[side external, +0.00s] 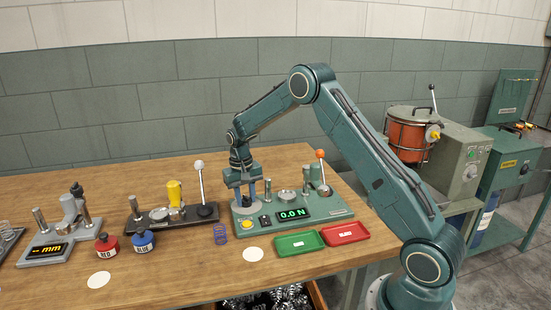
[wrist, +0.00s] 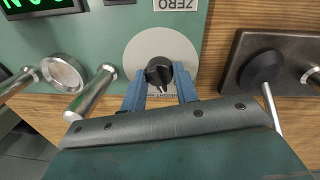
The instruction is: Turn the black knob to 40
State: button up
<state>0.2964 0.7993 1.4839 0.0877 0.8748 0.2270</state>
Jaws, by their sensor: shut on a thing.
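The black knob (wrist: 159,73) sits on a pale round dial plate (wrist: 139,50) on the green tester. My gripper (wrist: 161,98) has its two blue fingers on either side of the knob and is shut on it. A light pointer mark on the knob faces the gripper side, and I cannot read a scale value there. The tester's display (side external: 292,214) reads 0.0 N.
Beside the dial in the wrist view are a metal post (wrist: 91,92) and a round metal platform (wrist: 65,73). The green tray (side external: 299,243) and red tray (side external: 345,233) lie in front of the tester. A dark fixture (side external: 172,217) stands to its left.

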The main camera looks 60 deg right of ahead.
aim_at(244, 201)
jog(key=shift+r+n, duration=0.1)
jog(key=shift+n, duration=2.2)
jog(key=o, duration=1)
jog(key=r, duration=1.3)
jog(key=shift+w+a+r, duration=0.1)
jog(key=shift+a+r, duration=0.3)
